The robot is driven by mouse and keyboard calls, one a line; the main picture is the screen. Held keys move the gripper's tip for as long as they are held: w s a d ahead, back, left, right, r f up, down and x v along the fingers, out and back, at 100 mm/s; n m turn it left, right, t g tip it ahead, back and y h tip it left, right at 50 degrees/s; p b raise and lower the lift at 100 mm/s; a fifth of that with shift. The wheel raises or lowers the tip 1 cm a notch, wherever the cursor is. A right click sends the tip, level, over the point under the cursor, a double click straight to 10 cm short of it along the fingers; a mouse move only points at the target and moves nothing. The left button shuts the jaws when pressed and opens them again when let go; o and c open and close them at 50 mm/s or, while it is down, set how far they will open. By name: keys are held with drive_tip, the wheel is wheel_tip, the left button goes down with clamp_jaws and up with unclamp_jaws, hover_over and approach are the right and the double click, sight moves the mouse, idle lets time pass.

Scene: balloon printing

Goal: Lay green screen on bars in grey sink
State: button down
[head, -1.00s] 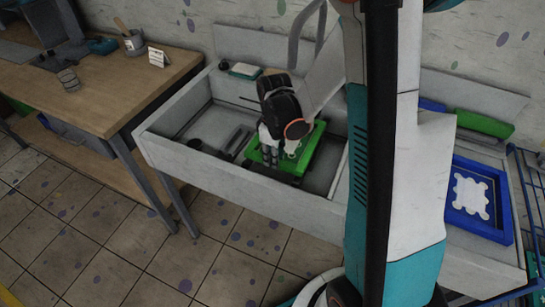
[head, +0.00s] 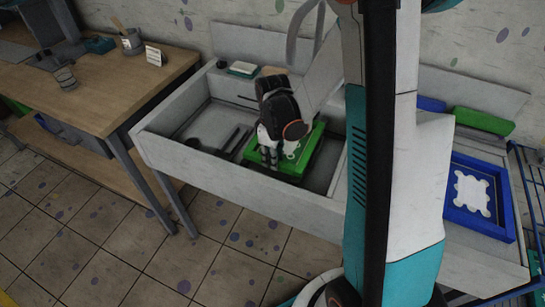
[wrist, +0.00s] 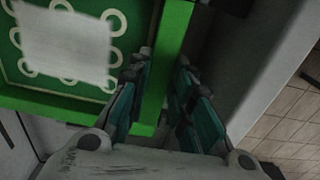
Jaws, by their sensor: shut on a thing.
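The green screen (head: 308,148) is a green frame with a green-and-white printed mesh. It lies inside or just above the grey sink (head: 215,167), in its right part. My gripper (head: 268,160) is shut on the screen's near-left frame side. In the wrist view the green screen (wrist: 70,101) shows its frame bar between the two fingers of my gripper (wrist: 163,85). Dark bars (head: 238,141) show left of the screen, and a dark edge shows under its front. I cannot tell whether the screen rests on the bars.
A wooden table (head: 120,85) with a cup and tools stands left of the sink. A small white-and-teal item (head: 243,68) sits on the sink's back ledge.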

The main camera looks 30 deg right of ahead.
drive_tip(key=shift+f, duration=0.1)
idle(0.4)
drive_tip(key=c, duration=1.3)
unclamp_jaws()
drive_tip(key=shift+c, duration=0.2)
wheel_tip(320, 180, up, 12)
drive_tip(key=s+a+r+m+t, duration=0.3)
drive_tip(key=s+r, duration=0.1)
drive_tip(key=s, duration=0.3)
drive_tip(key=s+a+r+m+t, duration=0.4)
drive_tip(key=s+r, duration=0.1)
drive_tip(key=s, duration=0.1)
drive_tip(key=shift+s+a+m, duration=0.3)
drive_tip(key=shift+s, duration=0.05)
